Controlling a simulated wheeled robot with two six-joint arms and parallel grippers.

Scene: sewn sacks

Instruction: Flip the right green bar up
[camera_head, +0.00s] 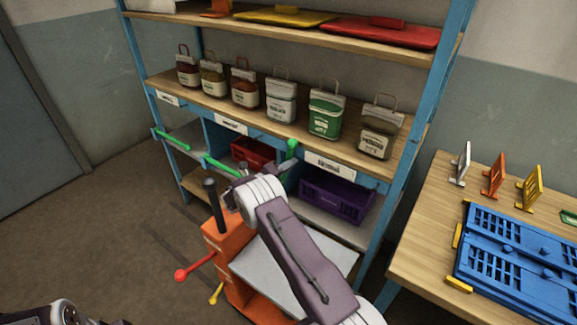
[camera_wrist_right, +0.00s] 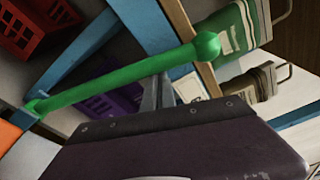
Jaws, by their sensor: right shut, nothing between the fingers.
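The right green bar (camera_head: 290,149) shows in the head view as a short green end in front of the shelf, with its lower part hidden behind my right arm. In the right wrist view the same bar (camera_wrist_right: 120,76) runs from a round green knob at upper right down to the lower left. My right gripper (camera_wrist_right: 158,90) is shut and empty. Its fingertips are close to the underside of the bar in that view; I cannot tell if they touch. Two other green bars, a left one (camera_head: 172,140) and a middle one (camera_head: 220,165), cross the lower shelf front. My left gripper is out of view.
Several sacks, including a green one (camera_head: 325,115), stand on the shelf above. A red crate (camera_head: 253,152) and a purple crate (camera_head: 335,196) sit below. An orange cart (camera_head: 222,245) stands before the shelf. A wooden table (camera_head: 425,225) with a blue rack is at right.

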